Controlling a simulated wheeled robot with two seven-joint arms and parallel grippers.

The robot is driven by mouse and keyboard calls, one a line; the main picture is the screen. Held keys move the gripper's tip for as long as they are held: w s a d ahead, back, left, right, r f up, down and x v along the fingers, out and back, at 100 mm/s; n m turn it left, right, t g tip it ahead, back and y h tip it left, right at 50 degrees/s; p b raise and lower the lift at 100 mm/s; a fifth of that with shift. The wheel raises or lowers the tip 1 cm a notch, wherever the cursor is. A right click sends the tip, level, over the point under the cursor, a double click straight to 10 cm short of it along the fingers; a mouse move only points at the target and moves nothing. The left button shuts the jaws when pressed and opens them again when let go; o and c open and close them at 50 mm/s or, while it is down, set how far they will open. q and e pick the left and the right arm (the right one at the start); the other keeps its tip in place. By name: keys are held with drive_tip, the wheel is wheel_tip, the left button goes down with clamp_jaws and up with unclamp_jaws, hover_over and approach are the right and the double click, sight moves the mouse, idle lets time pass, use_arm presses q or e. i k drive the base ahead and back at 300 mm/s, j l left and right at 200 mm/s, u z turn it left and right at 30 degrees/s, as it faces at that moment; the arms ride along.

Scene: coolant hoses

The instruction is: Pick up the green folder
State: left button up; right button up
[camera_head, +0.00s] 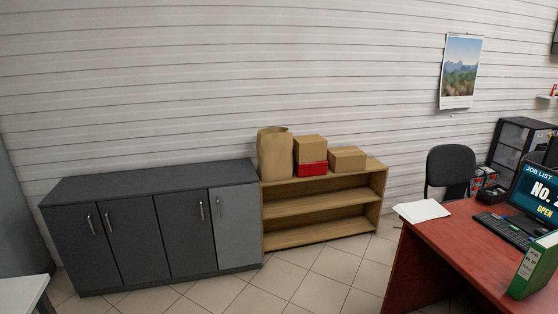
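The green folder (536,267) is a binder with a white spine label. It stands upright on the red-brown desk (440,238) at the lower right of the head view, and the picture's right edge cuts it off. Neither of my grippers shows in this view, so nothing is seen touching the folder.
A keyboard (502,229) and a monitor (537,190) stand behind the folder. White papers (421,211) lie at the desk's left corner. An office chair (450,168) is behind the desk. Grey cabinets (140,187) and a wooden shelf (320,201) line the wall. The tiled floor between is clear.

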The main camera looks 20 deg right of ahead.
sight(539, 263)
drive_tip(key=i+z, duration=0.4)
drive_tip(key=i+j+z, duration=0.1)
drive_tip(key=i+z, duration=0.3)
drive_tip(key=i+j+z, duration=0.25)
drive_tip(key=i+z, duration=0.3)
drive_tip(key=z, duration=0.3)
drive_tip(key=i+z, duration=0.2)
drive_tip(key=z, duration=0.3)
drive_tip(key=i+j+z, duration=0.1)
drive_tip(key=z, duration=0.35)
drive_tip(key=i+j+z, duration=0.15)
drive_tip(key=z, duration=0.3)
drive_tip(key=j, duration=0.1)
